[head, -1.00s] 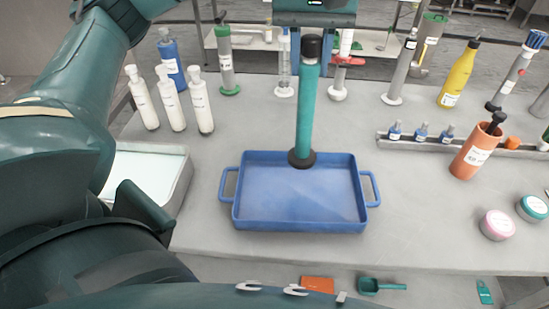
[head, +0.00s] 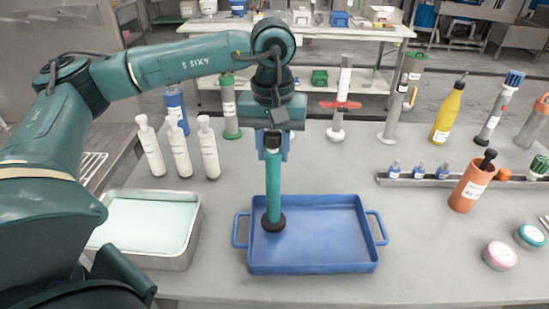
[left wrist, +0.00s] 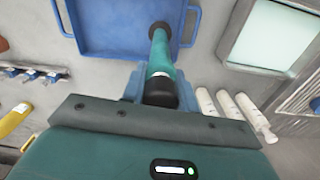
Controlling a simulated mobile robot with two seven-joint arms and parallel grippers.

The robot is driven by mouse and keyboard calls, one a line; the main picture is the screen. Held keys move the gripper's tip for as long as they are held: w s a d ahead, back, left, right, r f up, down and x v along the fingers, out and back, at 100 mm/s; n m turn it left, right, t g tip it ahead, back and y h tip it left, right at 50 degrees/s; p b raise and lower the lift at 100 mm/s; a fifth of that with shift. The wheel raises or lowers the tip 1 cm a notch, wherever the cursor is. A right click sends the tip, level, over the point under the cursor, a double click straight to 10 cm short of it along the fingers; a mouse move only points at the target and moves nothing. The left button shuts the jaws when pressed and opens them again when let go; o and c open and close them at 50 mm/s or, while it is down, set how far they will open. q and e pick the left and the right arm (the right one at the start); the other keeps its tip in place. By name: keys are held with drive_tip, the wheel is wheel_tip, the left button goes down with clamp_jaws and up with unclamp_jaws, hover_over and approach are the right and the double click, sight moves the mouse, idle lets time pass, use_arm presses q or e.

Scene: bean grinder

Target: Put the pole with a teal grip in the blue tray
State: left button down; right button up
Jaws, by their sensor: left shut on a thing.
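The pole with a teal grip (head: 273,185) hangs upright from my left gripper (head: 274,146), with a black cap at the top and a black round foot at the bottom. My left gripper is shut on its upper end. The foot shows over the left part of the blue tray (head: 335,267), inside the rim; I cannot tell whether it touches the floor. In the left wrist view the pole (left wrist: 162,52) runs from the gripper (left wrist: 158,92) to the blue tray (left wrist: 95,45). My right gripper is not in view.
A metal tray with pale liquid (head: 192,245) stands left of the blue tray. Several white bottles (head: 180,150) stand behind it. An orange cup (head: 470,188) and a rack of small blue bottles (head: 418,182) are at the right. The rest of the blue tray is empty.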

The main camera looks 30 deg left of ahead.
use_arm(q)
wheel_tip(320, 180, down, 2)
drive_tip(key=shift+f, duration=0.35)
drive_tip(key=c, duration=1.5)
unclamp_jaws()
drive_tip(key=shift+f, duration=0.1)
drive_tip(key=shift+c, duration=0.2)
drive_tip(key=o, duration=0.5)
drive_tip(key=shift+c, duration=0.2)
drive_tip(key=shift+r, duration=0.35)
wheel_tip(320, 180, up, 11)
drive_tip(key=shift+f, duration=0.2)
drive_tip(key=shift+r, duration=0.6)
